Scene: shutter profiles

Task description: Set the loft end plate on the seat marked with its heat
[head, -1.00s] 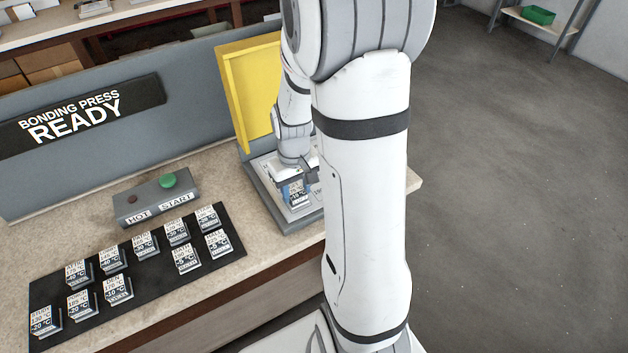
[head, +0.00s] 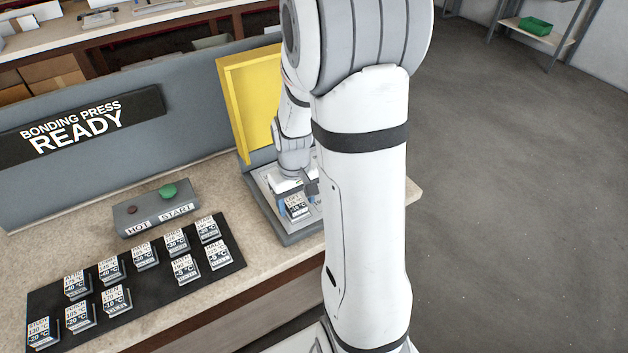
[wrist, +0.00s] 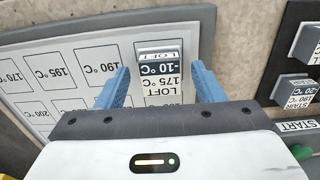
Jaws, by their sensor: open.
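The loft end plate (wrist: 161,72) is a small block labelled LOFT, 175 °C and -10 °C, upside down in the wrist view. It stands on the press's pale seat board (wrist: 90,108), also seen in the head view as a block (head: 297,207). My gripper (wrist: 160,75) is open, with one blue finger on each side of the plate and a visible gap on both sides. The mark under the plate is hidden.
A black tray (head: 150,290) holds several similar labelled blocks. A control box (head: 157,208) with a green button stands behind it, labelled HOT and START. The yellow press panel (head: 245,100) rises behind my gripper. The sign (head: 80,122) reads BONDING PRESS READY.

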